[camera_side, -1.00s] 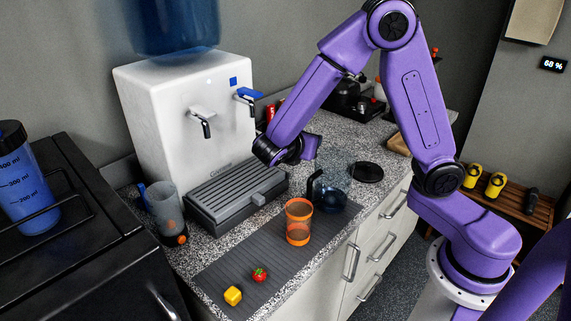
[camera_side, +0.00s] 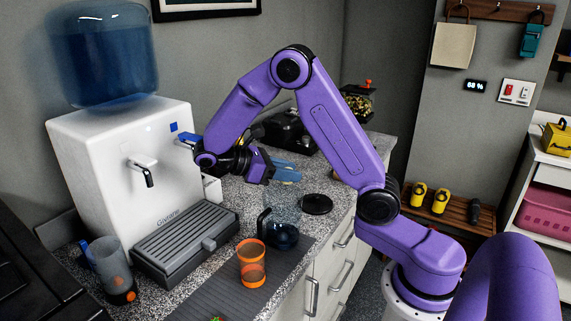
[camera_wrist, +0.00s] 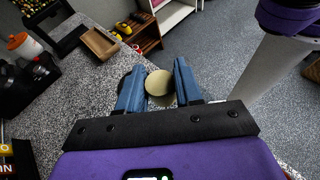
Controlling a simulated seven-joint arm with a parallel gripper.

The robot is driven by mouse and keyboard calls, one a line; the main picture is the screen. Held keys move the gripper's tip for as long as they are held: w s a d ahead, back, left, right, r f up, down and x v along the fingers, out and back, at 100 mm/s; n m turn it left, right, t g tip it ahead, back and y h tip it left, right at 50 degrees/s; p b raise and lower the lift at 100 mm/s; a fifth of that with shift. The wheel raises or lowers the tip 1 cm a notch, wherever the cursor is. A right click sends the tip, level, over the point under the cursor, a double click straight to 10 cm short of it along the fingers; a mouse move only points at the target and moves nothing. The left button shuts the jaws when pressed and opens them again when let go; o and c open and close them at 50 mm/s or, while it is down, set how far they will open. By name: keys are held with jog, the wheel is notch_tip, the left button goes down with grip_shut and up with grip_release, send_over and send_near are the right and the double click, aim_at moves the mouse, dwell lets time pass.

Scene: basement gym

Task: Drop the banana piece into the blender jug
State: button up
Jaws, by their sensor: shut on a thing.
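My gripper (camera_side: 287,170) has blue fingers, which also show in the wrist view (camera_wrist: 158,87). It is shut on the banana piece (camera_wrist: 159,83), a pale round slice seen face-on between the fingertips. In the side view the gripper is tilted, with its fingers pointing right, above the blender jug (camera_side: 285,237). The jug is a clear vessel with a dark bottom and a dark handle on its left, standing upright on the counter. I cannot make out the jug in the wrist view.
A black round lid (camera_side: 316,204) lies right of the jug. An orange tumbler (camera_side: 252,265) stands in front on the grey mat (camera_side: 215,295). The white water dispenser (camera_side: 110,150) and its drip tray (camera_side: 185,245) are at left. A grey cup (camera_side: 110,268) stands at far left.

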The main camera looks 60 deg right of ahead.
jog(key=shift+f, duration=1.7)
jog(key=o, duration=1.1)
jog(key=v, duration=0.7)
jog(key=shift+w+a+r, duration=0.1)
jog(key=shift+a+r, duration=0.05)
jog(key=shift+a, duration=0.05)
